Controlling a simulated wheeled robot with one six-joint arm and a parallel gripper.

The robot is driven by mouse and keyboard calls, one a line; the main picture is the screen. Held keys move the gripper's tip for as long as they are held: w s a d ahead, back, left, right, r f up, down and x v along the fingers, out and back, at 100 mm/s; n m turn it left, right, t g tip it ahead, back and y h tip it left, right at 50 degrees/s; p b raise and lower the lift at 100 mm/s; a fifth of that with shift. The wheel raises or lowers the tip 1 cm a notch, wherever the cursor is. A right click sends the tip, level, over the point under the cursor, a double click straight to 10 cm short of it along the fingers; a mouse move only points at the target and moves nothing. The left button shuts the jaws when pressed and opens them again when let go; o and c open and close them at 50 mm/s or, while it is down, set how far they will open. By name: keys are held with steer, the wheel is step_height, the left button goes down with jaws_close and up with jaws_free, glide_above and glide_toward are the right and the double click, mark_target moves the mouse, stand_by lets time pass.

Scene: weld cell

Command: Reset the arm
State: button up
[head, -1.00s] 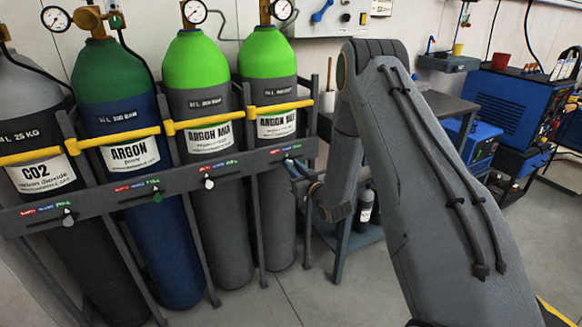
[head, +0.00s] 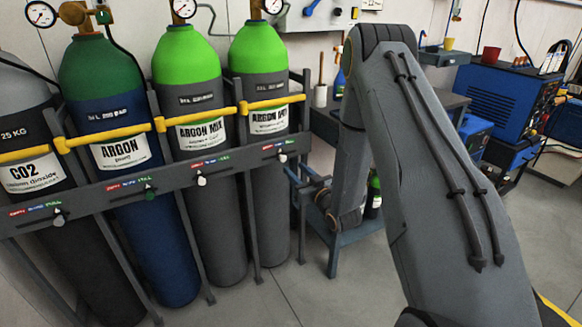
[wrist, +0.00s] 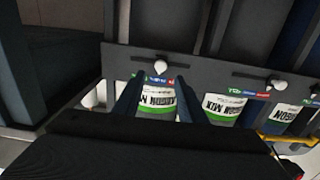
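My arm is folded in the head view, with its elbow high and its forearm hanging down. My gripper (head: 298,180) shows small and partly hidden beside the right end of the cylinder rack (head: 110,187). In the wrist view my gripper (wrist: 156,92) has two dark fingers standing apart with nothing held between them. The rack's rail (wrist: 205,72) and a white slider knob (wrist: 161,67) lie beyond the fingertips. I cannot tell how far off they are. The wrist picture looks upside down, with the cylinder labels inverted.
Gas cylinders stand in the rack: CO2 (head: 30,177), argon (head: 123,152) and two argon mix (head: 200,131) (head: 268,121). A workbench (head: 335,130) is behind my arm. A blue welding machine (head: 498,95) stands at the right. Floor (head: 300,285) is clear in front.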

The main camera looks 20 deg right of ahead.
steer(key=shift+s+d, duration=0.1)
steer(key=shift+s, duration=0.45)
steer(key=shift+r, duration=0.1)
steer(key=s+a+r+m+g+h+p, duration=0.1)
steer(key=s+r+g, duration=0.4)
steer(key=s, duration=0.8)
steer(key=s+a+r+g+h+p, duration=0.1)
steer(key=s+r+g, duration=0.4)
steer(key=s, duration=0.8)
steer(key=s+a+r+m+g+h+p, duration=0.1)
steer(key=s+r+g+p, duration=0.4)
steer(key=s, duration=0.8)
steer(key=a+g+h, duration=0.1)
steer(key=a+g, duration=0.1)
steer(key=shift+m+g, duration=0.3)
stand_by(1.1)
